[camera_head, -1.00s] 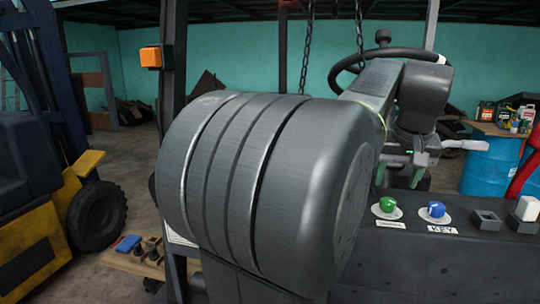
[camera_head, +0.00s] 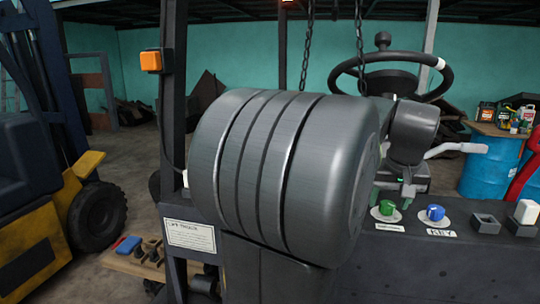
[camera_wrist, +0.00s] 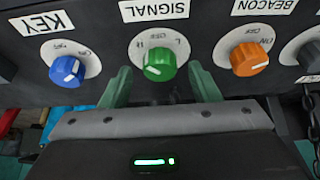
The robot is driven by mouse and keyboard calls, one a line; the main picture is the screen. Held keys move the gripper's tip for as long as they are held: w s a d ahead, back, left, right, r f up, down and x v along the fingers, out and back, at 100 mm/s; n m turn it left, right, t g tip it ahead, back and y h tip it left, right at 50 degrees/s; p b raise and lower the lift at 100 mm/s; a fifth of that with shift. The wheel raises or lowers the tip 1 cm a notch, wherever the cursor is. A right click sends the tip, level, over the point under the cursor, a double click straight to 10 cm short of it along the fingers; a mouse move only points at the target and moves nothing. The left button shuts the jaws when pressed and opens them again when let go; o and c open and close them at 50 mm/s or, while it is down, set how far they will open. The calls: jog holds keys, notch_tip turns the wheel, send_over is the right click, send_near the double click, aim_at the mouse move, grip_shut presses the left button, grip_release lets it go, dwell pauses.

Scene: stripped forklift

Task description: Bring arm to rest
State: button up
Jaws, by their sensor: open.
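My gripper (camera_wrist: 159,70) is open, with its two green fingers apart and pointing at the panel. In the wrist view the green SIGNAL knob (camera_wrist: 160,60) lies in the gap between the fingertips, with nothing held. Its exact distance from the fingers is hard to tell. In the head view my gripper (camera_head: 407,193) is small and partly hidden behind my own arm, just above and right of the green knob (camera_head: 387,208). My large grey arm links fill the middle of that view.
A blue KEY knob (camera_wrist: 67,70) and an orange BEACON knob (camera_wrist: 249,59) flank the green one. A steering wheel (camera_head: 440,80) stands behind my arm. A labelled post (camera_head: 172,150) with an orange light (camera_head: 151,61) is close on the left. Chains (camera_head: 359,50) hang overhead.

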jog(key=shift+w+f, duration=0.2)
jog(key=shift+f, duration=0.15)
jog(key=shift+s+a+m+h, duration=0.15)
jog(key=shift+m+h, duration=0.25)
jog(key=shift+m, duration=0.7)
jog(key=shift+m+g+h+b, duration=0.3)
jog(key=shift+m+b, duration=0.05)
jog(key=shift+m, duration=0.55)
jog(key=m, duration=0.2)
jog(key=m+g+h+b, duration=0.1)
jog(key=m, duration=0.2)
jog(key=shift+w, duration=0.2)
jog(key=b+v, duration=0.1)
jog(key=v, duration=1.2)
jog(key=shift+a+r, duration=0.2)
jog(key=shift+a, duration=0.1)
jog(key=shift+d+h, duration=0.1)
jog(key=shift+h, duration=0.2)
